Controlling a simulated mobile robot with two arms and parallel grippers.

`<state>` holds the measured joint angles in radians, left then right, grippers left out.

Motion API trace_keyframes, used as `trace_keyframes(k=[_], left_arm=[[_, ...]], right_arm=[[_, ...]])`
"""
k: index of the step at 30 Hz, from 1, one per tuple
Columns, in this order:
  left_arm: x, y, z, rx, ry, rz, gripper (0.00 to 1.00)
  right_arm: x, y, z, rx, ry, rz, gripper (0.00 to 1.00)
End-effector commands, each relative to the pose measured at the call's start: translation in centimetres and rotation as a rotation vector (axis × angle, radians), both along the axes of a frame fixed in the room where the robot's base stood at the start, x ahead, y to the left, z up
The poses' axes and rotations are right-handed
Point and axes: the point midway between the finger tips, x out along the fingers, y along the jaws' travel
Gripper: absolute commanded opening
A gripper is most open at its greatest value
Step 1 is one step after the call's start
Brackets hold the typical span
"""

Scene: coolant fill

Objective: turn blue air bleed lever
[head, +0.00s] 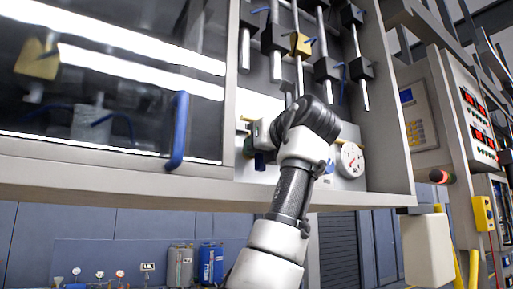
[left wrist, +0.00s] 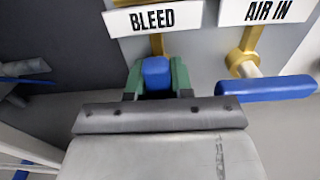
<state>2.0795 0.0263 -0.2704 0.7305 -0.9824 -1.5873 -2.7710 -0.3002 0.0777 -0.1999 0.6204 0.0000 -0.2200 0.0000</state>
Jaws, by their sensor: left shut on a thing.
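The blue air bleed lever (left wrist: 156,70) hangs below a brass fitting under the white BLEED label (left wrist: 153,17) in the left wrist view. The green fingers of my left gripper (left wrist: 158,84) stand on either side of it and are shut on it. In the head view my left gripper (head: 256,138) reaches into the open cabinet bay and is partly covered by my wrist. The lever cannot be made out clearly there. My right gripper is in neither view.
A second blue lever (left wrist: 268,88) under the AIR IN label (left wrist: 268,10) sticks out close to the right of my gripper. In the head view a round gauge (head: 350,160) sits right of my wrist. Several valves and pipes hang above. A glass door with a blue handle (head: 177,130) is at left.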

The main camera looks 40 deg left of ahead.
Motion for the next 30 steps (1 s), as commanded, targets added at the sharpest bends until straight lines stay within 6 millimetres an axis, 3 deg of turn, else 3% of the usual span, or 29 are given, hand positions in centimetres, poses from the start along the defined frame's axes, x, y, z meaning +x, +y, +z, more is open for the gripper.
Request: trace_keyframes(k=[2, 3, 8, 19, 30], left_arm=[[0.1, 0.0, -0.2, -0.002, 0.008, 0.001, 0.0], [0.1, 0.0, -0.2, -0.002, 0.008, 0.001, 0.24], [0.1, 0.0, -0.2, -0.001, 0.005, 0.0, 0.47], [-0.3, -0.9, -0.2, 0.001, 0.001, -0.001, 0.47], [-3.0, -7.4, -0.3, 0.002, 0.001, -0.001, 0.47]], right_arm=[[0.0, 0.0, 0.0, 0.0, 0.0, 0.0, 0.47], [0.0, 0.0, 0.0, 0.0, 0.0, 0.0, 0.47], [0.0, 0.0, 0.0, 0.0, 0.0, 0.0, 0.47], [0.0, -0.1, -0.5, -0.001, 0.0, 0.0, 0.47], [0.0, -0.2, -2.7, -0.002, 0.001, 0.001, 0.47]])
